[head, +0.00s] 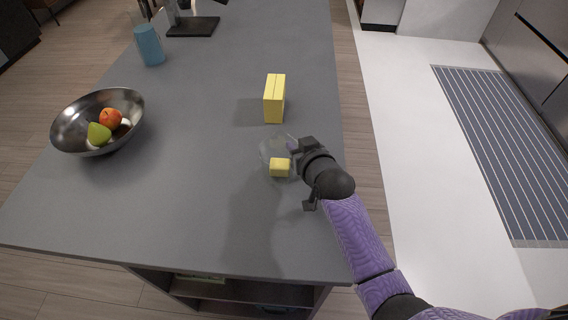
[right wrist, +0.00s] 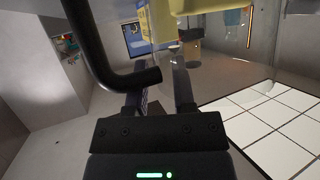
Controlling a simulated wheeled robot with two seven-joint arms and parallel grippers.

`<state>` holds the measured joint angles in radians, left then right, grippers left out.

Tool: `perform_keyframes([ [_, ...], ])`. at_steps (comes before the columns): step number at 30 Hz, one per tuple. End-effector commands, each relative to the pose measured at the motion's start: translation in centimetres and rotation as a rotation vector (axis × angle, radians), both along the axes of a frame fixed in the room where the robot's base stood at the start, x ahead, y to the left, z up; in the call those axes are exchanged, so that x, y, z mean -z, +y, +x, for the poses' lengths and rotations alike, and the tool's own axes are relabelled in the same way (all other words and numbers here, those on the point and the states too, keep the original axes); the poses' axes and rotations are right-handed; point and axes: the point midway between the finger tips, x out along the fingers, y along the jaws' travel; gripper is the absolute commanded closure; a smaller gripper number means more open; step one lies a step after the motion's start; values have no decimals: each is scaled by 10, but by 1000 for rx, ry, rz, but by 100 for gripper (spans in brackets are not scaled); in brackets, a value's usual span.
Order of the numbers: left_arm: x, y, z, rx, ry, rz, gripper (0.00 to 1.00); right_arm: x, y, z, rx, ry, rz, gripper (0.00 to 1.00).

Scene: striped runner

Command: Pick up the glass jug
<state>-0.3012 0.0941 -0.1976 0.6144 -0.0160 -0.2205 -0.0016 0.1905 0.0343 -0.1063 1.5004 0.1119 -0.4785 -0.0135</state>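The clear glass jug (head: 268,150) stands on the grey counter in the head view, just left of my right gripper; its outline is faint. My right gripper (head: 298,148) is at the jug's right side. In the right wrist view my right gripper (right wrist: 160,72) shows two fingers apart with a gap between them. A black bent bar (right wrist: 120,78), seemingly the jug's handle, crosses in front of the left finger; I see no firm grip on it. Clear glass (right wrist: 232,45) fills the upper right there. My left gripper is not in view.
A small yellow block (head: 280,167) shows at the jug's near side; whether inside or in front is unclear. A taller yellow box (head: 274,98) stands behind. A metal fruit bowl (head: 70,125) and a blue cup (head: 149,46) are left. The counter's middle is clear.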

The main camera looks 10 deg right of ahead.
Motion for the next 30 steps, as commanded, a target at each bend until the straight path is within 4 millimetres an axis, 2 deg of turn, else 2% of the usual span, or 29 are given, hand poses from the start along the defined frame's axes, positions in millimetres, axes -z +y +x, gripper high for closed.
perform_keyframes([
  [1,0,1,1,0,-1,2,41,0,0,0,0,0,0,81],
  [3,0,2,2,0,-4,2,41,0,0,0,0,1,0,96],
  [4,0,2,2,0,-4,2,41,0,0,0,0,1,0,100],
  [30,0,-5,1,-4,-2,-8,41,3,0,-1,0,8,-1,100],
])
